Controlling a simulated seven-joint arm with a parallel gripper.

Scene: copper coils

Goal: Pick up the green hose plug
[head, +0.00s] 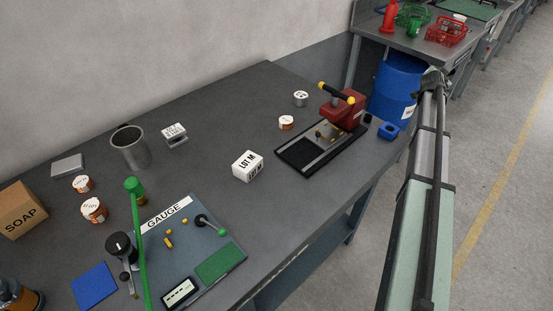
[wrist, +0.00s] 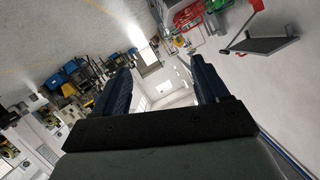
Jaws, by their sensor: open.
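A green plug-like piece (head: 134,185) stands at the left of the grey workbench, at the top of a thin green hose or rod that runs down to the bottom edge of the head view. A brass-coloured part shows just below its head. I cannot tell for sure that this is the hose plug. My gripper (wrist: 160,66) is open and empty in the wrist view, its two dark fingers apart and pointing at the far room. In the head view my arm is at the right, beyond the bench edge and far from the green piece; the fingers are not clear there.
Near the green piece are a gauge board (head: 215,222), a dark-topped knob (head: 119,246), small labelled tins (head: 94,210) and a metal cup (head: 130,147). A white LOT M box (head: 247,166) and a red press (head: 342,110) stand farther right. The bench's middle is mostly clear.

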